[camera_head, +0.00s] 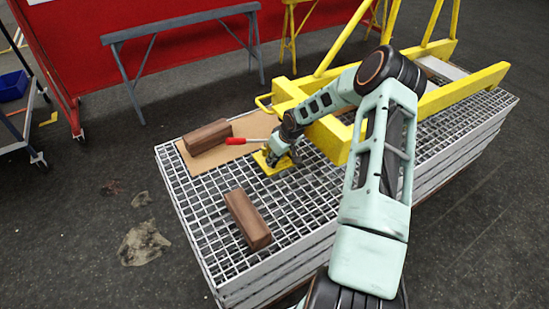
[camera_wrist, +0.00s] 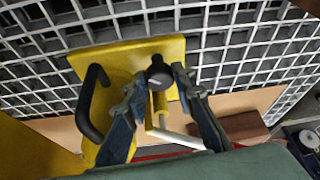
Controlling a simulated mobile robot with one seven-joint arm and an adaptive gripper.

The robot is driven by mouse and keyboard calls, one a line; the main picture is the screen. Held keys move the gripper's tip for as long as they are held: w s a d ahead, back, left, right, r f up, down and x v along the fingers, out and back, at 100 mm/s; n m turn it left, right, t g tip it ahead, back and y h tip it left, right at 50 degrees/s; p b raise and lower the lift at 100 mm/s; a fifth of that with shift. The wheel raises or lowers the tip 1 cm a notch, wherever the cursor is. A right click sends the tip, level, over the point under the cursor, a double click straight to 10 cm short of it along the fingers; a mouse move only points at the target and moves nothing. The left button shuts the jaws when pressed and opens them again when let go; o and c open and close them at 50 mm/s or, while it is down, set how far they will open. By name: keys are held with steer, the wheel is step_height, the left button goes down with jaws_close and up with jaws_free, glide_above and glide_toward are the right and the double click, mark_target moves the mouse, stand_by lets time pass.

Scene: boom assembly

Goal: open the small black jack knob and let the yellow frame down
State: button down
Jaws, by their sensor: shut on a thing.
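The yellow jack (camera_head: 268,163) sits on the white grating at the near end of the yellow frame (camera_head: 340,140). In the wrist view its yellow base plate (camera_wrist: 105,60) lies flat on the grating, with a curved black handle (camera_wrist: 88,110) at the left. The small black knob (camera_wrist: 159,72) is between my fingertips. My gripper (camera_wrist: 156,82) is shut on the knob. In the head view my gripper (camera_head: 278,155) is low over the jack, and my arm hides the knob and part of the frame.
A red-handled bar (camera_head: 236,141) lies beside the jack. One brown wood block (camera_head: 208,136) rests on the tan board (camera_head: 190,165); another (camera_head: 247,220) lies on the bare grating (camera_head: 215,245). Grey trestle (camera_head: 185,28) and red panel (camera_head: 90,45) stand behind.

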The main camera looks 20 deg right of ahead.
steer(key=c, duration=1.6)
jaws_free()
steer(key=v, duration=1.2)
steer(key=shift+r, duration=0.1)
